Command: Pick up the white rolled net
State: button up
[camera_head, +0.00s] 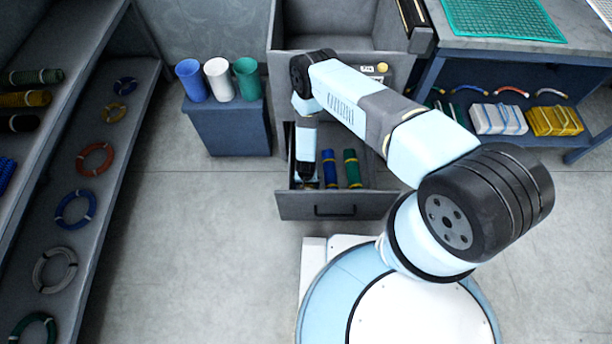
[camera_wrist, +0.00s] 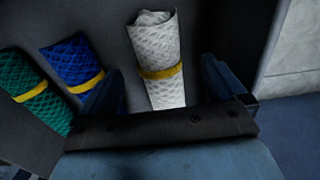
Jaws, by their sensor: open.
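The white rolled net (camera_wrist: 155,45) has a yellow band and lies in the open drawer (camera_head: 315,210). In the wrist view it shows between the two dark blue fingers of my gripper (camera_wrist: 161,75). My gripper is open, with one finger on each side of the net; I cannot tell if either touches it. In the head view my gripper (camera_head: 306,182) points down into the left part of the drawer, and my arm hides the white net there. A blue rolled net (camera_wrist: 75,62) and a green rolled net (camera_wrist: 25,85) lie to its left in the wrist view.
The drawer walls stand close around my gripper. A higher drawer (camera_head: 335,42) is open behind my arm. Blue, white and green rolls stand on a low cabinet (camera_head: 227,128) at left. A shelf rack (camera_head: 95,200) with coils is far left. A workbench (camera_head: 575,50) stands right.

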aim_at(307, 188)
jog(key=shift+w+d+f, duration=0.15)
jog(key=shift+f, duration=2.45)
jog(key=c, duration=1.5)
